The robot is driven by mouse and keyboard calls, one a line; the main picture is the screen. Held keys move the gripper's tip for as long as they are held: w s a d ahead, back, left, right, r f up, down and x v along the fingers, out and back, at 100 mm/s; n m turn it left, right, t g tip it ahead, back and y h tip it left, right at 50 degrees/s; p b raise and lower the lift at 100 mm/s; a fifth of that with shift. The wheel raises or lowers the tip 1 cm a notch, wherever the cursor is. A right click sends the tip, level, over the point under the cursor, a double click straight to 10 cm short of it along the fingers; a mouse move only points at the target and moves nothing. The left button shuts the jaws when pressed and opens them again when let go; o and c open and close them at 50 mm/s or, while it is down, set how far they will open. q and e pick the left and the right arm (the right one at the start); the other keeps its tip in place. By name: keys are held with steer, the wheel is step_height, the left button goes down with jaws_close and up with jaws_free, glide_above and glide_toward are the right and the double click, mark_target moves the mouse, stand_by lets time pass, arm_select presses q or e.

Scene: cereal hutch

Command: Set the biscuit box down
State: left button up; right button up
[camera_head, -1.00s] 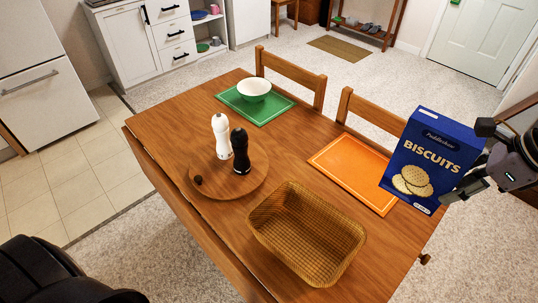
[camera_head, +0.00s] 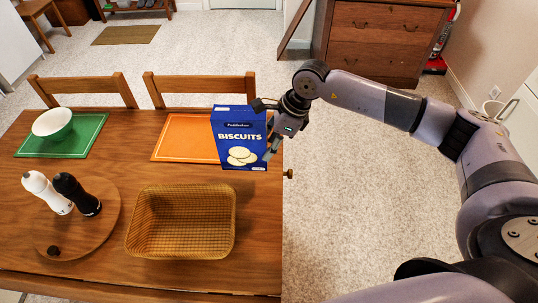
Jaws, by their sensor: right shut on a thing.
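The blue biscuit box (camera_head: 238,138) is upright at the right end of the wooden table (camera_head: 262,215), its label facing me. It overlaps the right part of the orange placemat (camera_head: 180,138) in the view. I cannot tell whether its base touches the table. My right gripper (camera_head: 268,130) is shut on the box at its right side, with the arm coming in from the right. My left gripper is out of view.
An empty wicker basket (camera_head: 183,245) stands in front of the box. A round wooden board (camera_head: 100,235) holds a white mill (camera_head: 47,192) and a black mill (camera_head: 77,194). A bowl (camera_head: 53,124) sits on a green placemat (camera_head: 90,140). Two chairs (camera_head: 200,84) line the far side.

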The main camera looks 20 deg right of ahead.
step_height(320, 180, down, 6)
steer(key=shift+w+f+p, duration=0.1)
steer(key=shift+f+p, duration=0.15)
steer(key=shift+p, duration=0.15)
steer(key=o, duration=1.5)
steer(key=shift+o, duration=0.2)
steer(key=b+v, duration=0.2)
steer(key=v, duration=1)
steer(key=shift+b, duration=0.35)
